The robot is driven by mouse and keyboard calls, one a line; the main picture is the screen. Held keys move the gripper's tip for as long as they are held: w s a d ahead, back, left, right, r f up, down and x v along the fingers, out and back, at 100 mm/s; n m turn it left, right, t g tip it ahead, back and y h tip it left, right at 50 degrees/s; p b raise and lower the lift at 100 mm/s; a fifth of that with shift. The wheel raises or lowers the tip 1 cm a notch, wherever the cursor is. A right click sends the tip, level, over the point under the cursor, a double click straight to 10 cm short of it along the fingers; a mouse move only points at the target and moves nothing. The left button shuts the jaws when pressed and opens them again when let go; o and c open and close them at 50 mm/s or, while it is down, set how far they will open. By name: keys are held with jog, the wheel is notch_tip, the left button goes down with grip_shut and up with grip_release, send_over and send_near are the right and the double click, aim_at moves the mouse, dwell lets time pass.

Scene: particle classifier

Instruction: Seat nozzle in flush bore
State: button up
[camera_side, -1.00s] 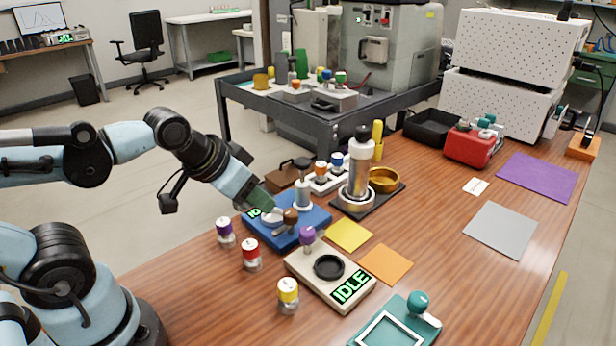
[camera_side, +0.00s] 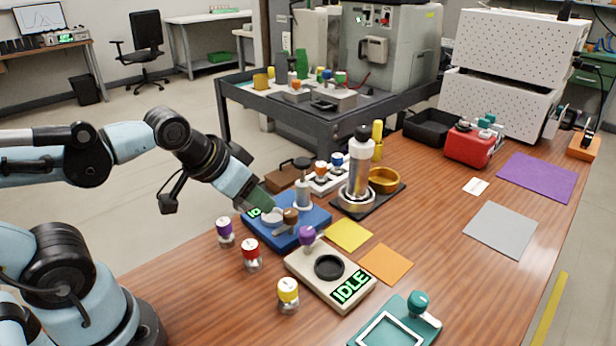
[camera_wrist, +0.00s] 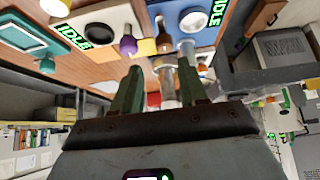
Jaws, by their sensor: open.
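My gripper (camera_side: 266,206) is low over the blue station (camera_side: 310,221), close to its white round part (camera_side: 272,216). In the wrist view my gripper (camera_wrist: 162,82) has its two green fingers apart, with nothing clearly held between them. The blue station also carries a clear and grey upright cylinder (camera_side: 303,193) and a brown knob (camera_side: 290,216). A cream station (camera_side: 305,272) in front has a dark round bore (camera_side: 329,267), a purple knob (camera_side: 307,235) and an IDLE display. I cannot tell which part is the nozzle or which opening is the flush bore.
Small capped jars, purple (camera_side: 225,232), red (camera_side: 251,255) and yellow (camera_side: 288,295), stand along the near left table edge. A tall silver cylinder (camera_side: 358,170) stands behind on a black base. Yellow (camera_side: 349,235) and orange (camera_side: 387,264) squares lie flat.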

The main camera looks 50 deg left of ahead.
jog(key=o, duration=0.4)
jog(key=n+g+h, duration=0.4)
jog(key=n+g, duration=0.1)
jog(key=n, duration=1.9)
send_near(286, 285)
jog(key=shift+x, duration=5.3)
